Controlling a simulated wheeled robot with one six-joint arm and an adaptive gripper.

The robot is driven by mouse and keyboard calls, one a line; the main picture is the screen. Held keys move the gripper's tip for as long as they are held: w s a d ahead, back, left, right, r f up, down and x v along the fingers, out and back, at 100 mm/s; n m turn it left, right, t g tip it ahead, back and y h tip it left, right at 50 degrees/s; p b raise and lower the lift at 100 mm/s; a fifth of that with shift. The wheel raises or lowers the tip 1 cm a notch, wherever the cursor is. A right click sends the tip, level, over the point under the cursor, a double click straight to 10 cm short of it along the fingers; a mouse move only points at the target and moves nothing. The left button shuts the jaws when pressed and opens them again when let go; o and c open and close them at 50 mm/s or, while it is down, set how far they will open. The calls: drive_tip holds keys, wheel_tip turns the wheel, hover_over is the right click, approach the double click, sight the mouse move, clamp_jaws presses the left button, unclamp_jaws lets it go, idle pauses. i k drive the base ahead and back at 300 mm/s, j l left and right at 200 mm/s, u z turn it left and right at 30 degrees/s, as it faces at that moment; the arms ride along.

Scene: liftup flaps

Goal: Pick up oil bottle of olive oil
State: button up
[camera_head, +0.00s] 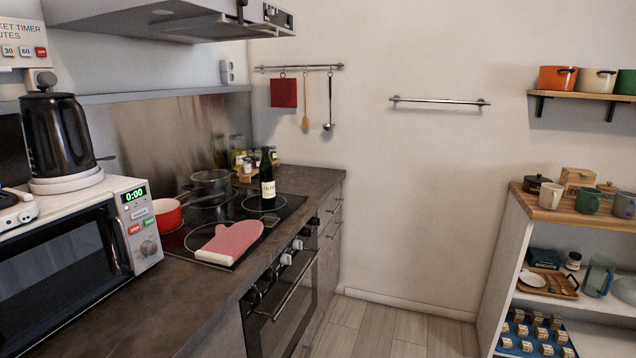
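A dark green bottle (267,181) with a pale label stands upright on the black cooktop, near its far right corner. The label's text is too small to read in full. It looks like the oil bottle. Nothing is touching it. My gripper and arm do not show in this view.
A grey pot (211,188), a red pan (167,214) and a pink oven mitt (230,242) lie on or beside the cooktop. Small jars (247,164) stand behind the bottle. A microwave (80,252) with a black kettle (58,135) fills the left. A shelf unit (497,257) stands right, with clear floor between.

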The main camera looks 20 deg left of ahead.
sight(265, 168)
drive_tip(key=i+u, duration=0.25)
drive_tip(key=i, duration=0.3)
drive_tip(key=i+l+u, duration=0.2)
drive_tip(key=i, duration=0.3)
drive_tip(key=i+u, duration=0.25)
drive_tip(key=u, duration=0.25)
drive_tip(key=i+u, duration=0.25)
drive_tip(key=u, duration=0.2)
drive_tip(key=i+l+u, duration=0.1)
drive_tip(key=i+u, duration=0.15)
drive_tip(key=u, duration=0.25)
drive_tip(key=i+u, duration=0.3)
drive_tip(key=i+l+u, duration=0.15)
drive_tip(key=u, duration=0.15)
